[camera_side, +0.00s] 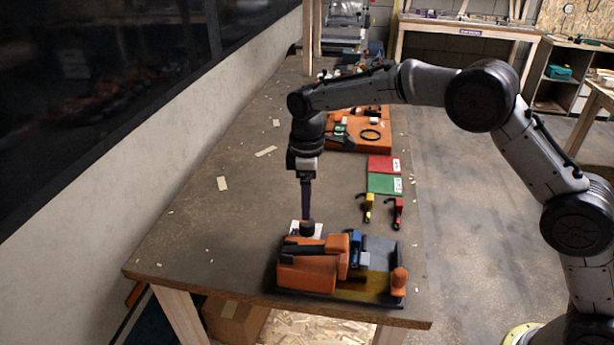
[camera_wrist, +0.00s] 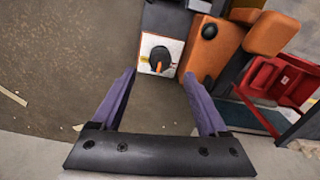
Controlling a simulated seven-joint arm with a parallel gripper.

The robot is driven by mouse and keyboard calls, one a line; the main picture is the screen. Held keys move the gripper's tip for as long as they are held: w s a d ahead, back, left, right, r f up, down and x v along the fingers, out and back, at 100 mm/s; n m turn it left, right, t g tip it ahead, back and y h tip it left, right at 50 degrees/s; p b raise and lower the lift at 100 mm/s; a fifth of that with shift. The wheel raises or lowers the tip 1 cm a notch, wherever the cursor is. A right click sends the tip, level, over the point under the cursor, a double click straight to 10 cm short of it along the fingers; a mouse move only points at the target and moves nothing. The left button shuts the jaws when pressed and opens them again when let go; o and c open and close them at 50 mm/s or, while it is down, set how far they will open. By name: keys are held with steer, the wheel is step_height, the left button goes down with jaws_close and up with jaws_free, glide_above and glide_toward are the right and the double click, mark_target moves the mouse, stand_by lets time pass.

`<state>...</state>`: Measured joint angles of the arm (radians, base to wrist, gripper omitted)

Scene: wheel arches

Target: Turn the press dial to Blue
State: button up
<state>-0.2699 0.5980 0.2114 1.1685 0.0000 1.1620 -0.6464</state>
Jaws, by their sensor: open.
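The press dial (camera_wrist: 159,58) is a black round knob with an orange pointer, on a white plate (camera_wrist: 150,42) fixed beside the orange press. The pointer aims toward the bottom of the wrist view. Markings on the plate are too small to read, so I cannot tell which setting it is at. In the side view the dial (camera_side: 307,226) is at the press's back left corner. My gripper (camera_wrist: 159,75) is open and empty, its purple fingers to the left and right of the dial in the wrist view. In the side view my gripper (camera_side: 306,215) points straight down over the dial; the exact gap is unclear.
The orange press (camera_side: 308,270) stands at the bench's front end. Yellow (camera_side: 368,205) and red (camera_side: 397,210) clamp-like tools lie behind it, then green (camera_side: 384,183) and red (camera_side: 382,164) pads. An orange tray (camera_side: 375,145) is farther back. The bench's left side is mostly clear.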

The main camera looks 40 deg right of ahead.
step_height(320, 180, up, 6)
steer(key=shift+r, duration=0.25)
